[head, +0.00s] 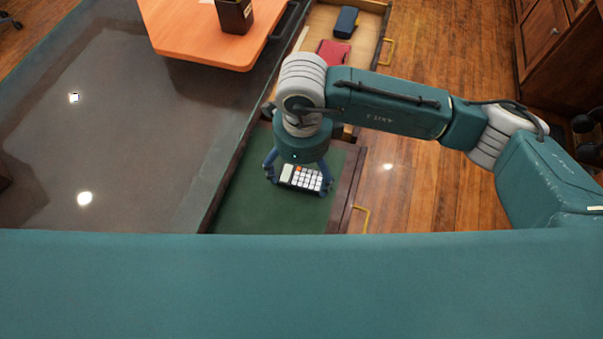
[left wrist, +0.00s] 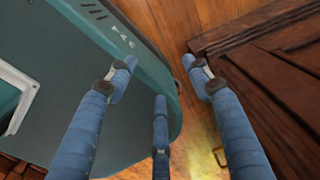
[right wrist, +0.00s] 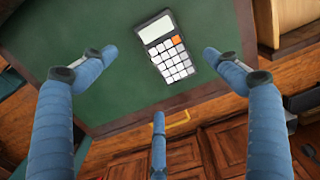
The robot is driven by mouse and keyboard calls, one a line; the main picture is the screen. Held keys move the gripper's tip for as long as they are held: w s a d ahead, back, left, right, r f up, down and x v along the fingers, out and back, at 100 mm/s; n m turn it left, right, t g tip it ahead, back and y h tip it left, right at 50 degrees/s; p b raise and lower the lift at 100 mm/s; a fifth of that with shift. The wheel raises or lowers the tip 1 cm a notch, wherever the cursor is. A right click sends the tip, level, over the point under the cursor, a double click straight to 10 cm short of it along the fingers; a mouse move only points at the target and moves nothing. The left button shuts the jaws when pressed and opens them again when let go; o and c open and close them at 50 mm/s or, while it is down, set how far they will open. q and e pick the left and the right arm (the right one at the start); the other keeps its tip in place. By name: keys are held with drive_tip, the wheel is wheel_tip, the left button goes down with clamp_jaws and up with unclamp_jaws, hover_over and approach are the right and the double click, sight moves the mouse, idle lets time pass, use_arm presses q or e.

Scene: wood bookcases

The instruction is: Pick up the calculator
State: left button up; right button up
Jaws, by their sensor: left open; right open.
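The calculator (head: 303,179) lies flat on the green bottom (head: 250,205) of an open drawer. It has a dark body, a pale screen, white keys and some orange keys. My right gripper (head: 298,182) is above it, with its fingers spread around it in the head view. In the right wrist view the calculator (right wrist: 168,48) lies beyond and between the open fingertips (right wrist: 158,75), apart from them. My left gripper (left wrist: 160,80) is open and empty in the left wrist view, over the floor beside my base. It does not show in the head view.
A dark glossy desktop (head: 120,110) borders the drawer on the left. Another open drawer behind holds a red item (head: 333,53) and a dark blue item (head: 346,22). A black holder (head: 234,15) stands on an orange wood surface (head: 205,40). Wood floor (head: 430,190) lies to the right.

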sight(300, 181)
drive_tip(key=shift+w+f, duration=0.1)
drive_tip(key=shift+f, duration=0.2)
drive_tip(key=f, duration=0.1)
drive_tip(key=f+p, duration=0.1)
drive_tip(key=f, duration=0.2)
drive_tip(key=shift+w+a+f, duration=0.15)
drive_tip(key=shift+w+a, duration=0.1)
drive_tip(key=shift+f, duration=0.35)
drive_tip(key=shift+c, duration=0.5)
drive_tip(key=c, duration=1.2)
use_arm(q)
drive_tip(key=shift+w+d+r, duration=0.1)
drive_tip(key=shift+w+r, duration=0.3)
drive_tip(key=shift+w, duration=0.2)
drive_tip(key=shift+w+d+r, duration=0.1)
drive_tip(key=shift+w+r, duration=0.25)
drive_tip(key=shift+w, duration=0.25)
